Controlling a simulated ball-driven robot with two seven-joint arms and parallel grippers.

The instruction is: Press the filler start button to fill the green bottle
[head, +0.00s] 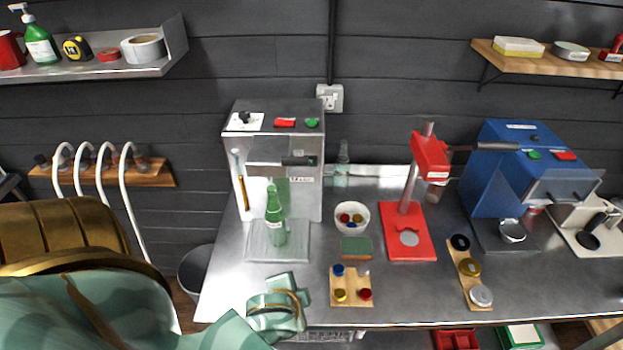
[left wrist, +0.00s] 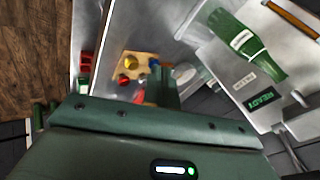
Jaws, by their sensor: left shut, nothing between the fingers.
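The steel filler (head: 275,150) stands at the back left of the bench. Its top panel has a black knob (head: 243,117), a red button (head: 285,122) and a green button (head: 312,123). The green bottle (head: 275,219) stands upright on the filler's base plate (head: 262,252); the left wrist view shows it too (left wrist: 245,42), with a green READY display (left wrist: 262,98) beside it. I cannot tell its fill level. My left gripper (head: 281,300) is shut and empty, low at the bench's front edge, in front of the bottle and well below the buttons. My right gripper is in neither view.
A bowl of caps (head: 352,217), a green sponge (head: 356,247) and a wooden cap board (head: 351,287) lie right of the gripper. A red press (head: 407,240) and a blue machine (head: 500,170) stand further right. White hoses (head: 130,190) hang at the left.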

